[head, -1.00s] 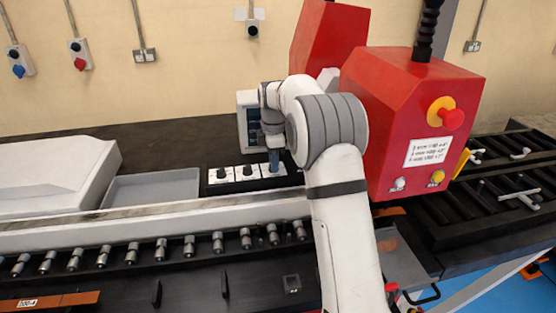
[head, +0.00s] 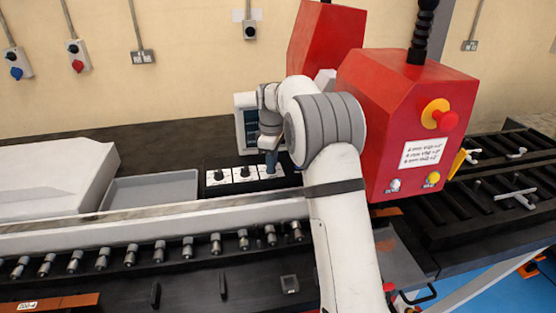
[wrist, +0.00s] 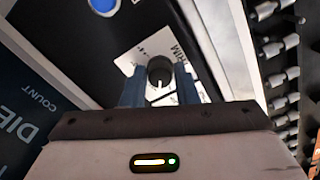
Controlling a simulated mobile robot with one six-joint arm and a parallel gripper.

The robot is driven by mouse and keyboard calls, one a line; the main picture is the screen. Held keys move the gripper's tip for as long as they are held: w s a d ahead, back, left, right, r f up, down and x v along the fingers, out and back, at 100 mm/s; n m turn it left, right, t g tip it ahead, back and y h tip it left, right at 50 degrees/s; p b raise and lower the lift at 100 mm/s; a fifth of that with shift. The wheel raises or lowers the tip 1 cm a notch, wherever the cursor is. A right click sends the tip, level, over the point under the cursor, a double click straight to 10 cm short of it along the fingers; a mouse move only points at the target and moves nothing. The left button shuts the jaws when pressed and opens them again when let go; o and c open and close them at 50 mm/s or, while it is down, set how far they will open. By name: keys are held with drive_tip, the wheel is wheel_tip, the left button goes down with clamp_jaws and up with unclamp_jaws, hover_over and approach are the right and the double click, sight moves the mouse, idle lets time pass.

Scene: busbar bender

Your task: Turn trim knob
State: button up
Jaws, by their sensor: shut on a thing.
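The trim knob (wrist: 160,71) is a round black knob with a white pointer line, on a white plate marked TRIM (wrist: 178,52) in the wrist view. My gripper (wrist: 160,90) has its two blue fingers on either side of the knob, shut on it. In the head view my gripper (head: 271,160) reaches down at the right end of a black panel (head: 212,190) with a row of small knobs on white plates. The trim knob is hidden there behind my fingers and arm.
A red control box (head: 405,125) with a red stop button (head: 447,120) stands close to the right of my arm. A grey tray (head: 150,194) lies left of the panel. A pale rail (head: 150,215) and several metal rollers (head: 131,255) run in front.

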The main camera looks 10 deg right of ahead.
drive_tip(key=m, duration=0.4)
drive_tip(key=shift+a+m, duration=0.25)
drive_tip(key=shift+m, duration=0.05)
drive_tip(key=m, duration=0.4)
drive_tip(key=shift+m+p, duration=0.3)
drive_tip(key=m, duration=0.4)
drive_tip(key=shift+m, duration=0.3)
drive_tip(key=shift+w+r+m, duration=0.1)
drive_tip(key=shift+m, duration=2.1)
drive_tip(key=shift+d, duration=0.1)
drive_tip(key=o, duration=0.6)
drive_tip(key=shift+c, duration=0.2)
drive_tip(key=shift+o, duration=1.4)
drive_tip(key=shift+w, duration=0.15)
drive_tip(key=shift+o, duration=0.8)
